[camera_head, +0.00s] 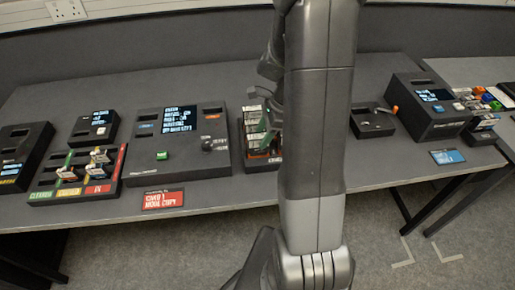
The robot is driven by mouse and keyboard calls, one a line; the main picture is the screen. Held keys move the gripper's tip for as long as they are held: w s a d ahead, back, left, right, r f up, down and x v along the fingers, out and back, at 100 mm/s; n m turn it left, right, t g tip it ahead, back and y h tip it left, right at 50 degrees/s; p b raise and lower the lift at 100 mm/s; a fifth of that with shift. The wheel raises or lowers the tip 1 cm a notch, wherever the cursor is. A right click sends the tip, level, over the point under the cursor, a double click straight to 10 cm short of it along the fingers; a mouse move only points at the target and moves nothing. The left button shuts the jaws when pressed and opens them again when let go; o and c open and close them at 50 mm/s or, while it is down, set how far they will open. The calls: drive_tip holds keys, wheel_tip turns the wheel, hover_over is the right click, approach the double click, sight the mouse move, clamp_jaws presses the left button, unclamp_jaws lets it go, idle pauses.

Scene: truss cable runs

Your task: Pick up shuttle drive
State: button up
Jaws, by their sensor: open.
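No label that reads shuttle drive is legible, so I cannot tell which item it is. Small white-labelled blocks (98,155) stand in a black tray (47,194) with green, yellow and red strips at the left. More upright labelled pieces, some with green, fill a black rack (253,166) at the middle, partly hidden by my arm. My gripper (272,85) shows only in part, above this rack at the left edge of my arm. It is open, and its fingertips are mostly hidden. I see nothing held in it.
A console with a screen (176,119) stands left of the rack. A small black box with an orange-tipped lever (373,122) and another screen console (434,97) stand to the right. The table (222,82) is clear behind the consoles.

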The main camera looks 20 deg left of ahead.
sight(258, 143)
drive_tip(key=x, duration=0.4)
drive_tip(key=shift+s, duration=0.25)
drive_tip(key=shift+c, duration=0.4)
clamp_jaws()
